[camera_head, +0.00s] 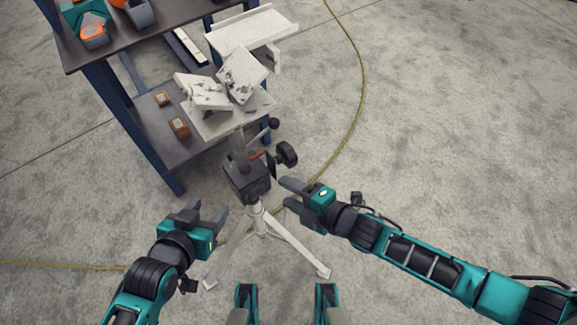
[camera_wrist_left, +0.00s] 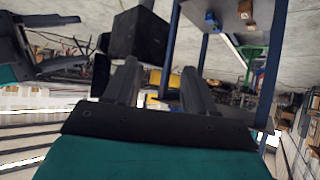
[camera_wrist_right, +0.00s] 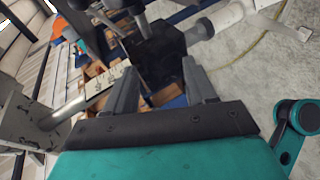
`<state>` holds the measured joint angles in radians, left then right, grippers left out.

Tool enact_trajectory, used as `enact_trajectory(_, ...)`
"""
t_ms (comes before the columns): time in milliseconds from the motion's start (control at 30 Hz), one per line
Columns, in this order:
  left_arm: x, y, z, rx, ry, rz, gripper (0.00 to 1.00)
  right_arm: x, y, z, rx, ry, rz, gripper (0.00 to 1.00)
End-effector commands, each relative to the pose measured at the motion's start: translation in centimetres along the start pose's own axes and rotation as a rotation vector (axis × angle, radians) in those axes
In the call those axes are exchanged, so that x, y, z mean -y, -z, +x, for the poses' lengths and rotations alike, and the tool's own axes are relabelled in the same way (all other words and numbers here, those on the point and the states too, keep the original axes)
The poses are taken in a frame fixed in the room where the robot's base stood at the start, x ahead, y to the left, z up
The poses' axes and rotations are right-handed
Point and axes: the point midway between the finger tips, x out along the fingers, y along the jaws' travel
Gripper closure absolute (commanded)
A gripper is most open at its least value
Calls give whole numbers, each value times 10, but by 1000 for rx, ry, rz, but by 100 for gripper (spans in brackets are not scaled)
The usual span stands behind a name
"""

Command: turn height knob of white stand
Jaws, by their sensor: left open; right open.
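The white stand (camera_head: 262,222) rises on splayed legs in front of me, with a black block (camera_head: 246,181) on its column and white clamp plates (camera_head: 228,117) on top. A black knob (camera_head: 286,153) sticks out to the right of the block. A smaller dark ball handle (camera_head: 273,123) is above it. My right gripper (camera_head: 288,194) is open and empty, just right of the block and below the knob. My left gripper (camera_head: 209,212) is open and empty, left of the block. The block shows in the left wrist view (camera_wrist_left: 140,35) and between the fingers in the right wrist view (camera_wrist_right: 154,52).
A blue-legged workbench (camera_head: 130,50) with a lower shelf stands behind and left of the stand. Orange and teal tools (camera_head: 93,36) lie on its top and small brown blocks (camera_head: 180,127) on the shelf. A yellow cable (camera_head: 361,80) crosses the floor. The floor at right is clear.

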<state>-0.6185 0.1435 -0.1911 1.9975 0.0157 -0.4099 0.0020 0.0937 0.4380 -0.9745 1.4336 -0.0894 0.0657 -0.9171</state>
Motion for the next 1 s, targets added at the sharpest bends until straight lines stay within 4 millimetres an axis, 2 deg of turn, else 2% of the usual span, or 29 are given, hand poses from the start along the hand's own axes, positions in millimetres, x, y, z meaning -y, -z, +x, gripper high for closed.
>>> enact_trajectory(33, -1, -18, 18, -10, -5, -1, 45, 20, -4, 5, -4, -58, 209, 45)
enact_trajectory(200, -6, -36, 40, -22, -20, 0, 45, 24, -24, -4, -43, -272, 852, 45)
enact_trajectory(300, -8, -43, 48, -24, -28, 0, 45, 25, -39, -13, -72, -378, 1113, 45)
enact_trajectory(400, -9, -46, 52, -24, -31, 1, 45, 25, -50, -21, -97, -451, 1278, 45)
enact_trajectory(533, -9, -43, 53, -34, -32, 2, 45, 22, -57, -25, -115, -496, 1371, 45)
enact_trajectory(667, -9, -44, 54, -33, -33, 3, 45, 17, -60, -17, -119, -503, 1382, 45)
enact_trajectory(1000, -12, -55, 61, -24, -43, 1, 45, -10, -73, 45, -120, -500, 1377, 45)
